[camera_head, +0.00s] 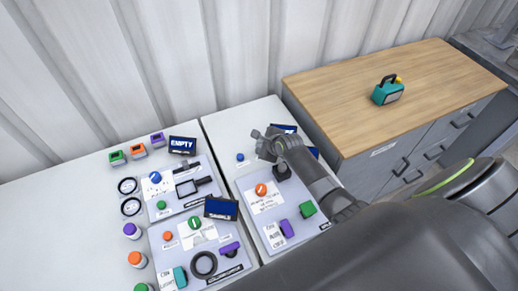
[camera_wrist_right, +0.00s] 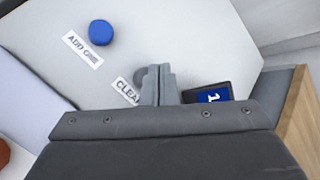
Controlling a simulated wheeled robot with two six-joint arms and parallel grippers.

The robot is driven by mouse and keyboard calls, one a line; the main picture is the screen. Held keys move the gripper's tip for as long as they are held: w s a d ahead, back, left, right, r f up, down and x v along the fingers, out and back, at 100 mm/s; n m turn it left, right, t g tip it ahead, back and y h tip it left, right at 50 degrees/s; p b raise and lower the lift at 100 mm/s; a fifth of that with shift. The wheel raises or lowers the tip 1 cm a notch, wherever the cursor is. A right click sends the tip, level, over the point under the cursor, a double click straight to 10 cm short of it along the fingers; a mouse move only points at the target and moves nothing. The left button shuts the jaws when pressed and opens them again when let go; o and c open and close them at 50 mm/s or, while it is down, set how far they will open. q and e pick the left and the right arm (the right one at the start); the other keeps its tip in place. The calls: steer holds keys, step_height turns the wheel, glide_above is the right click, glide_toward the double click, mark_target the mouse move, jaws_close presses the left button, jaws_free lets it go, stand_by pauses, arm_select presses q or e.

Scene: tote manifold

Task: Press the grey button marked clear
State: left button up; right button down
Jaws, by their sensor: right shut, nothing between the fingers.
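The grey clear button (camera_wrist_right: 139,74) shows only in part in the right wrist view, just left of my fingertips. Its white label (camera_wrist_right: 126,91) reads "CLEA", with the rest hidden by the fingers. My right gripper (camera_wrist_right: 158,82) is shut and empty, its tips beside and overlapping the button in the picture; I cannot tell if they touch it. In the head view my right gripper (camera_head: 260,140) is over the back of the right white table and hides the button. My left gripper is not in view.
A blue button (camera_wrist_right: 100,32) labelled "ADD ONE" is left of the fingers. A small display (camera_wrist_right: 215,95) showing 1 is to the right. Panels with knobs and buttons (camera_head: 196,232) cover the left table. A wooden-topped cabinet (camera_head: 345,100) carries a teal device (camera_head: 387,94).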

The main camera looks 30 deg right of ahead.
steer(key=shift+f, duration=0.2)
stand_by(0.6)
steer(key=shift+f, duration=0.25)
steer(key=shift+f+b, duration=0.3)
steer(key=shift+f, duration=0.2)
stand_by(0.7)
steer(key=shift+r, duration=0.1)
steer(key=shift+r+p, duration=0.8)
steer(key=shift+p, duration=0.35)
step_height(320, 180, up, 5)
steer(key=p, duration=0.5)
steer(key=shift+r+p, duration=0.1)
steer(key=shift+p, duration=0.25)
